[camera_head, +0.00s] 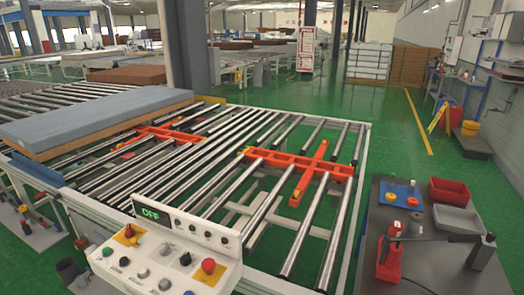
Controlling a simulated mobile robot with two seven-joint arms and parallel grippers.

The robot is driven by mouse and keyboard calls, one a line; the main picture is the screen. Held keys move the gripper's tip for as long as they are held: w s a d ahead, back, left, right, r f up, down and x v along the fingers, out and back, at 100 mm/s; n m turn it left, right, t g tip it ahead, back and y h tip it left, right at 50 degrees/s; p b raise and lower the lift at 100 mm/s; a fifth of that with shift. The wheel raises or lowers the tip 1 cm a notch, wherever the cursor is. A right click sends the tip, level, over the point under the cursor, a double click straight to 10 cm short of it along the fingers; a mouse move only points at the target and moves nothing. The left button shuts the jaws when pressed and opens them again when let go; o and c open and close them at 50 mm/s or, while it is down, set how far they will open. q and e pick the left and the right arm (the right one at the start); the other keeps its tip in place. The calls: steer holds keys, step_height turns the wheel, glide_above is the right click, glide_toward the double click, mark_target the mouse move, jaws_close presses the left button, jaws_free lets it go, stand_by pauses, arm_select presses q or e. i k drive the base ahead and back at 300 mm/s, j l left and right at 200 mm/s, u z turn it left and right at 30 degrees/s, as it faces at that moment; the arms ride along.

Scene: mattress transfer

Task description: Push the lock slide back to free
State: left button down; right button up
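I cannot tell for certain which part is the lock slide. A control panel (165,252) stands at the front of the roller table, with a lit green display (151,214) that appears to read OFF. On it are a yellow plate with a dark-and-red switch (128,234), several knobs, and a red mushroom button (208,266). A grey side bench (440,275) at the right carries a red-based device with a dark horizontal bar (440,238). At the left edge, small fixtures with red parts (28,222) sit on a grey plate. Neither gripper is in view.
The roller table (366,150) fills the middle, with orange cross-shaped frames (300,165) among its rollers. A blue-grey mattress (95,118) lies at the left. Red (450,190) and grey bins (457,220) sit on the side bench.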

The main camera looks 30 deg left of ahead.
mark_target(133, 242)
steer(key=u, duration=1.55)
